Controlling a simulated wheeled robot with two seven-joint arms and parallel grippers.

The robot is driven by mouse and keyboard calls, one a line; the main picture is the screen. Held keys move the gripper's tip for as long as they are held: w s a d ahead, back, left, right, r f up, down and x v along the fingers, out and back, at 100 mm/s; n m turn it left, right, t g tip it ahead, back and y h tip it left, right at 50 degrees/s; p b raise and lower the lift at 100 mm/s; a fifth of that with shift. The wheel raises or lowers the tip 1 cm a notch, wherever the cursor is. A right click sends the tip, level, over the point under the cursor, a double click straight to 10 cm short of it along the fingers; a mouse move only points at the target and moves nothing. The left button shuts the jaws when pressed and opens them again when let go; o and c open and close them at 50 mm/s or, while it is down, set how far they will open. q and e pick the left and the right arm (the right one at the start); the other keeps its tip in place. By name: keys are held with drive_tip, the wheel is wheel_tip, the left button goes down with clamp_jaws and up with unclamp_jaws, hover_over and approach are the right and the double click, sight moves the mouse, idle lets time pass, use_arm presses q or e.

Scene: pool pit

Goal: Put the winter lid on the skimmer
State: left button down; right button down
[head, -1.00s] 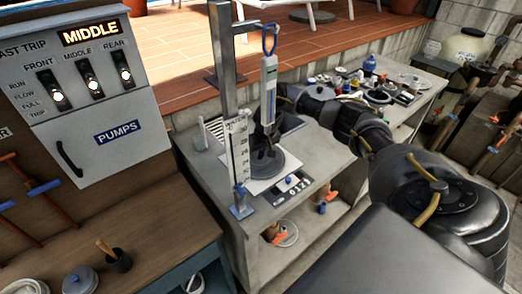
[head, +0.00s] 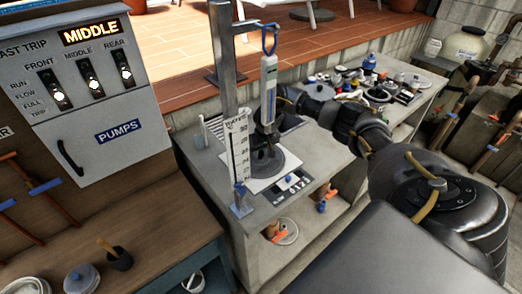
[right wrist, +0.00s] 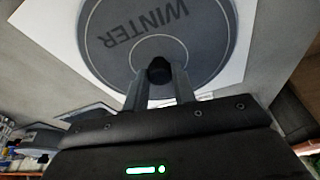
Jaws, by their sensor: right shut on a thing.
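The winter lid (right wrist: 190,45) is a round grey disc marked WINTER, with a dark knob (right wrist: 159,69) in the right wrist view. In the head view the lid (head: 274,166) is over a white square plate on the grey bench. I cannot tell whether it touches the plate. My right gripper (head: 263,150) is shut on the lid's knob from above; its two fingers also show in the right wrist view (right wrist: 159,88). My left gripper is not in view. I cannot make out the skimmer for certain.
A metal post (head: 223,80) and an upright white ruler (head: 239,153) stand close left of the lid. The pump panel (head: 85,85) is farther left. Many small items crowd the bench (head: 424,99) at right.

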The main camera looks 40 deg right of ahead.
drive_tip(key=c, duration=0.9)
unclamp_jaws()
drive_tip(key=shift+r+p, duration=2.5)
drive_tip(key=shift+p, duration=0.7)
wheel_tip(320, 180, up, 2)
drive_tip(key=p, duration=0.3)
drive_tip(key=shift+r, duration=0.15)
drive_tip(key=shift+r+p, duration=0.55)
drive_tip(key=shift+r, duration=0.3)
